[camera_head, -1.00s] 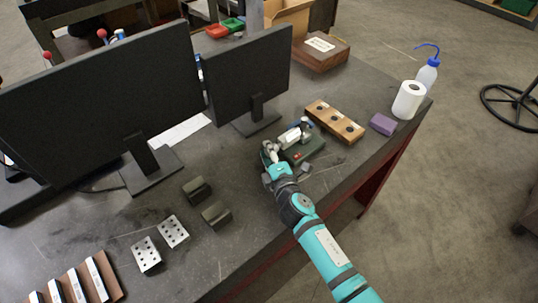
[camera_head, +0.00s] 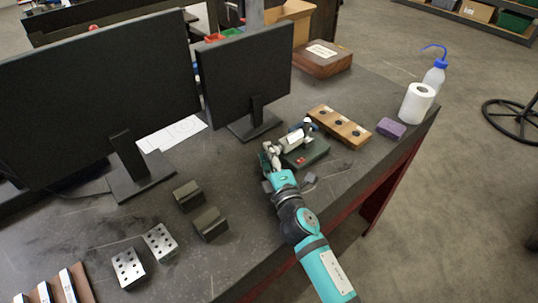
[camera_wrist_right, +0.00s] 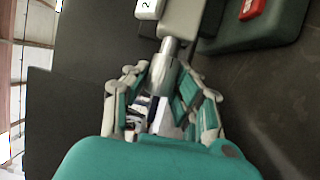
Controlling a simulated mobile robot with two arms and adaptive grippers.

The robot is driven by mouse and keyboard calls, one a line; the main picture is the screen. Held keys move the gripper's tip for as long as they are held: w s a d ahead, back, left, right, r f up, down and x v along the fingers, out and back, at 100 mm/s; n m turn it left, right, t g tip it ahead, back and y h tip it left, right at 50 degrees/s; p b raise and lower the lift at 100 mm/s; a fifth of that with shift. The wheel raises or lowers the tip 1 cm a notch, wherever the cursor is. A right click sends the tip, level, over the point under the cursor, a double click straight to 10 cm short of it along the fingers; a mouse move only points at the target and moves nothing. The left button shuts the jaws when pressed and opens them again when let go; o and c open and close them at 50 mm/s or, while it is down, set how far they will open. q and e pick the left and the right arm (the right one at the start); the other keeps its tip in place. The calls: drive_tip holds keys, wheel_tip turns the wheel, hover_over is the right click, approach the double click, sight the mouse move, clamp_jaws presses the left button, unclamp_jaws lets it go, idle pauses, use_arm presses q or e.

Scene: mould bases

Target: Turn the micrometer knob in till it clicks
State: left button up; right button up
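The micrometer (camera_head: 294,139), with a light body, sits in a stand with a dark green base (camera_head: 312,155) on the bench. Its grey metal knob (camera_wrist_right: 164,72) points back toward my right gripper in the right wrist view. My right gripper (camera_head: 267,152) is at the knob end of the micrometer. In the right wrist view the fingers of my right gripper (camera_wrist_right: 163,70) stand on either side of the knob, with their tips close to it. I cannot tell whether both fingers touch it. My left gripper is not in view.
A wooden block with dark round holes (camera_head: 339,127) lies behind the stand, with a purple block (camera_head: 391,129) and a white roll (camera_head: 417,103) to its right. Two monitors (camera_head: 245,80) stand at the left. Dark V-shaped blocks (camera_head: 210,224) lie left of my right arm.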

drive_tip(key=o, duration=0.4)
drive_tip(key=v, duration=1.2)
